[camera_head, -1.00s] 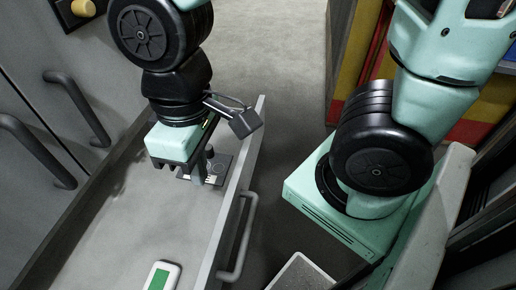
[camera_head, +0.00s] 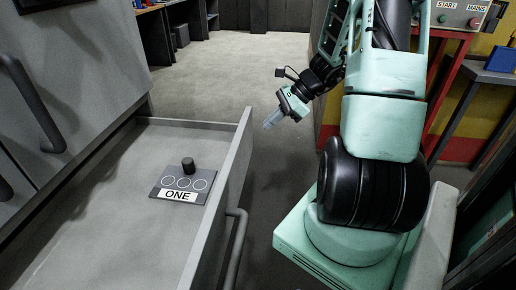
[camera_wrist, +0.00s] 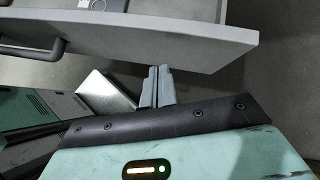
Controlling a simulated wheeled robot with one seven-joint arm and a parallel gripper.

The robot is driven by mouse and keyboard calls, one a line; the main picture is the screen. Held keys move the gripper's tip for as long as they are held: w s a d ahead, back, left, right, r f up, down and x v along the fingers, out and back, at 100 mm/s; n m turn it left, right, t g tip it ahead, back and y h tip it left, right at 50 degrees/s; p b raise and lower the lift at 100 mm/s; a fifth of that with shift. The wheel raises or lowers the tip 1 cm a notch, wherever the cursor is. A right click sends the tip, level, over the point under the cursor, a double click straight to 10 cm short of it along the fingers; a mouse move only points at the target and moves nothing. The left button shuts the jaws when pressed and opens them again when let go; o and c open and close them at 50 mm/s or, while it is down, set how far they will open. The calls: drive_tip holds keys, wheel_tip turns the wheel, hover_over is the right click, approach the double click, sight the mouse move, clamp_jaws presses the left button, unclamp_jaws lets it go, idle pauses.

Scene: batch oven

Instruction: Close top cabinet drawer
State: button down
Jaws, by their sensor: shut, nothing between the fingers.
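The open cabinet drawer (camera_head: 128,195) is pulled out at the left in the head view. Its grey front panel has a dark bar handle (camera_head: 235,248) on the outer face. The panel and handle (camera_wrist: 28,49) also show in the wrist view. My gripper (camera_head: 268,124) is outside the drawer, beyond the far end of its front panel in the head view. In the wrist view the gripper's fingers (camera_wrist: 156,85) are together and empty, pointing at the lower edge of the panel. I cannot tell whether they touch it.
A dark plate labelled ONE (camera_head: 178,196) with a black knob lies inside the drawer. Closed cabinet fronts with bar handles (camera_head: 32,100) stand at the left. A red-framed stand with a START panel (camera_head: 462,15) is at the right. Open floor lies beyond the drawer.

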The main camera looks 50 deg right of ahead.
drive_tip(key=s+d+f+m+t+h+b, duration=0.1)
drive_tip(key=s+d+f+m+t+h, duration=0.2)
drive_tip(key=d, duration=0.4)
drive_tip(key=m+g+y, duration=0.1)
approach(249, 144)
drive_tip(key=x, duration=0.5)
drive_tip(key=shift+s+d+f, duration=0.2)
drive_tip(key=shift+s+f, duration=0.05)
drive_tip(key=shift+f, duration=0.1)
drive_tip(key=shift+w+a, duration=0.3)
drive_tip(key=shift+w, duration=0.25)
